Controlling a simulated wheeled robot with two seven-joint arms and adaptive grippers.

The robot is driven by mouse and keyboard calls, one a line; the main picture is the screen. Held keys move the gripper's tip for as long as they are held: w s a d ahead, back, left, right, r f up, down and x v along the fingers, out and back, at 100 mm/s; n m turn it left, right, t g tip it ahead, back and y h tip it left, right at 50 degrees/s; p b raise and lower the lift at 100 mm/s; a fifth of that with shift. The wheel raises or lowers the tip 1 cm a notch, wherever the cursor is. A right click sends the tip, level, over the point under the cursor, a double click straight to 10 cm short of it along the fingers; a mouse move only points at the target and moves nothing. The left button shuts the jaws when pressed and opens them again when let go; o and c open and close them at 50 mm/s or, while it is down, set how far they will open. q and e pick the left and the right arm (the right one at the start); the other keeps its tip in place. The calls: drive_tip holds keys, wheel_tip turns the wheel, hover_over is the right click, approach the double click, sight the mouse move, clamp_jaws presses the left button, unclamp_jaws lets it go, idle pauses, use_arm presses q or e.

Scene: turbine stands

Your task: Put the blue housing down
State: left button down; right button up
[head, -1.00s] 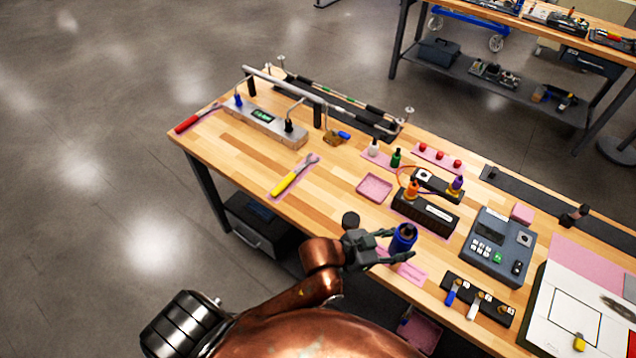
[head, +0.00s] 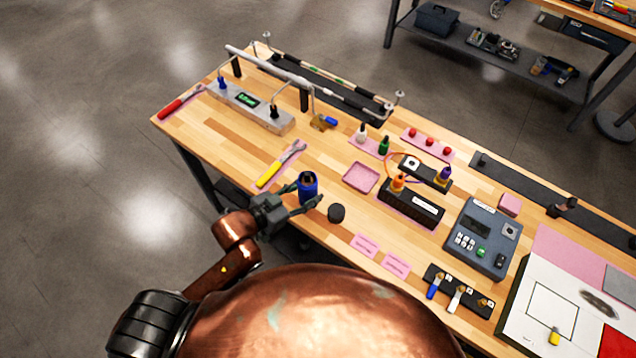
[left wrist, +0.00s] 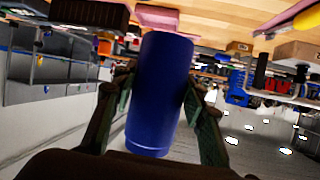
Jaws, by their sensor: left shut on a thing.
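The blue housing (head: 308,186) is a blue cylinder with a dark open top. It stands upright in my left gripper (head: 298,203) near the front edge of the wooden bench, left of a black round puck. The left wrist view shows the housing (left wrist: 160,92) large between the two fingers of the left gripper (left wrist: 158,100), which are shut on its sides. I cannot tell whether its base touches the bench top. My right gripper is in neither view.
The black puck (head: 336,213) lies close to the housing's right. A pink square tray (head: 361,177), pink labels (head: 365,245) and a black block with connectors (head: 411,210) lie further right. A yellow wrench (head: 280,164) lies behind to the left. Bare wood (head: 230,150) shows at left.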

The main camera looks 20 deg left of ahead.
use_arm(q)
drive_tip(key=shift+s+a+r, duration=0.4)
drive_tip(key=shift+a+r, duration=0.1)
drive_tip(key=shift+a, duration=0.3)
drive_tip(key=shift+s+a+r+p, duration=0.1)
drive_tip(key=shift+a+r+p, duration=0.05)
drive_tip(key=shift+a+p, duration=0.15)
drive_tip(key=shift+w+f, duration=0.35)
drive_tip(key=shift+w, duration=0.3)
drive_tip(key=w+f, duration=0.2)
drive_tip(key=w, duration=0.2)
drive_tip(key=w+d+f, duration=0.1)
drive_tip(key=w+f, duration=0.2)
drive_tip(key=w, duration=0.1)
drive_tip(key=w+f, duration=0.3)
drive_tip(key=shift+w+d+f, duration=0.25)
drive_tip(key=shift+w+d, duration=0.15)
drive_tip(key=shift+w+f, duration=0.15)
drive_tip(key=shift+f, duration=0.1)
wheel_tip(320, 180, down, 2)
drive_tip(key=shift+w+f, duration=0.1)
drive_tip(key=shift+f, duration=0.55)
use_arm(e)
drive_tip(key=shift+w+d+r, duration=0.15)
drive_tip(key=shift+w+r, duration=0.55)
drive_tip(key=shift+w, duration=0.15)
use_arm(q)
drive_tip(key=shift+f, duration=0.15)
